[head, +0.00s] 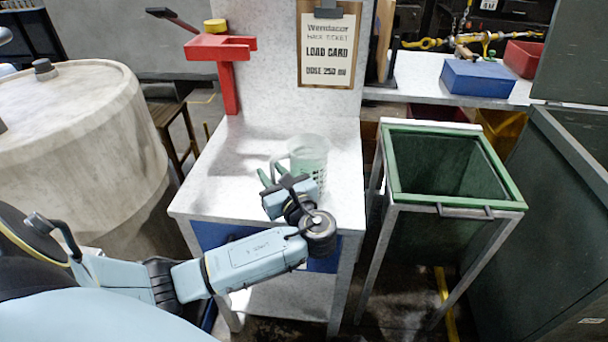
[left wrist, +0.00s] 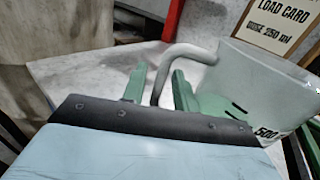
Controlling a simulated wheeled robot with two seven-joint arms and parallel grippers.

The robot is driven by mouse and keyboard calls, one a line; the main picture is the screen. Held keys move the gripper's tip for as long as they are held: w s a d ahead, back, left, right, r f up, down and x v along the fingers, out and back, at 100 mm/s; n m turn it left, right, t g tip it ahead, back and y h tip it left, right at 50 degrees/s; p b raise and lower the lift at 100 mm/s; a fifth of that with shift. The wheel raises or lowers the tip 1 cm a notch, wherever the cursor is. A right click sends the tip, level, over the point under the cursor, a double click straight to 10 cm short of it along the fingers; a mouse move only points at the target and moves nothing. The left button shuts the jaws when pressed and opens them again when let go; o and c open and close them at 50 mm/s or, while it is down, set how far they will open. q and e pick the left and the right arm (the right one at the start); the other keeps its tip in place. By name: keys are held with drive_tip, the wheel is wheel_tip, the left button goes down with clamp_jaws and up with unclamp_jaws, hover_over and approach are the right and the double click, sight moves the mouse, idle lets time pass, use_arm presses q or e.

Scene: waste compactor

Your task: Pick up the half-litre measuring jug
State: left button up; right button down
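The half-litre measuring jug (head: 309,153) is a translucent pale green vessel standing upright on the white-topped stand. In the left wrist view the jug (left wrist: 262,88) is at the right, with part of a "500" marking showing and its lower part cut off. Its grey-white handle (left wrist: 190,52) curves down to the left. My left gripper (head: 274,176) is at the handle side of the jug. In the left wrist view its green fingers (left wrist: 158,80) are apart, with the handle between them and gaps showing. My right gripper is in neither view.
A red bracket (head: 222,55) with a yellow knob stands at the back left of the stand (head: 215,185). A load card (head: 328,48) reading "DOSE 250 ml" hangs behind the jug. An open green bin (head: 510,193) stands right. A pale drum (head: 80,150) is left.

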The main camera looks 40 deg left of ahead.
sight(272, 160)
use_arm(q)
clamp_jaws()
drive_tip(key=shift+r, duration=0.1)
idle(0.4)
